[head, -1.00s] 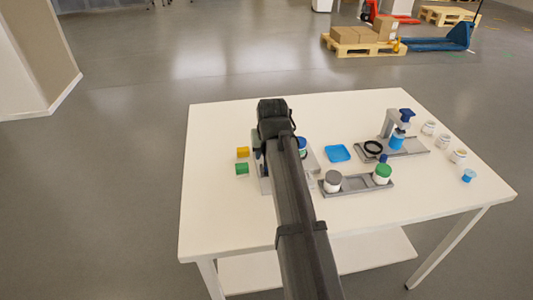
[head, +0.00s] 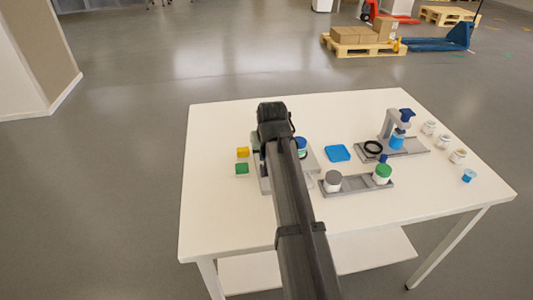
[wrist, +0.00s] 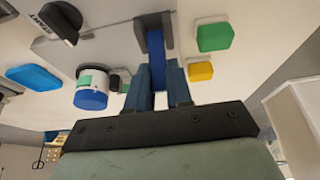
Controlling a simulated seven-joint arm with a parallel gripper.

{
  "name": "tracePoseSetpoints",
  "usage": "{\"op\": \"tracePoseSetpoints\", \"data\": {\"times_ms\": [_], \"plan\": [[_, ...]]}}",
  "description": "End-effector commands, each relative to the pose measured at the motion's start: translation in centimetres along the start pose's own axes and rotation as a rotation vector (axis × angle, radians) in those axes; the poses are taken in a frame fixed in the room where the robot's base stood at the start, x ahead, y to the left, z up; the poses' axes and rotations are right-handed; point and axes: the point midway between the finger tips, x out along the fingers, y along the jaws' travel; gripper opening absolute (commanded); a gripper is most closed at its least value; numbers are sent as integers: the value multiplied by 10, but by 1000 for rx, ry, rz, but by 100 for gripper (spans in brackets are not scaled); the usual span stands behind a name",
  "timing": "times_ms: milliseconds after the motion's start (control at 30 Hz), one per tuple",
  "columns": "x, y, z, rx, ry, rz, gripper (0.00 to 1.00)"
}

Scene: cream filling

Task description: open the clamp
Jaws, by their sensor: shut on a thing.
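In the wrist view my gripper (wrist: 159,66) has its two fingers closed around a blue lever (wrist: 156,44), which looks like the handle of the clamp. The lever runs from a dark grey bracket (wrist: 140,35) on a light plate. A white jar with a blue lid (wrist: 91,98) and a green patch is beside the lever, apart from my fingers. In the head view my dark arm hides the gripper and the clamp.
Yellow (head: 242,152) and green (head: 241,169) blocks lie left of my arm. A grey tray (head: 352,187) with two jars, a blue dish (head: 338,153) and a press stand (head: 391,125) are to the right. The table's left side is clear.

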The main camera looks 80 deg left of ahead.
Motion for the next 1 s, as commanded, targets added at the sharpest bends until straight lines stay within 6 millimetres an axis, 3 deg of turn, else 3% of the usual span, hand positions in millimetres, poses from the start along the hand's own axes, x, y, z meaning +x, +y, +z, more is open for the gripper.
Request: {"op": "tracePoseSetpoints", "data": {"times_ms": [267,600,1000], "plan": [[2,0,-4,0,-34,0,0],[13,0,-18,0,-293,1,0],[16,0,-16,0,-401,0,0]]}}
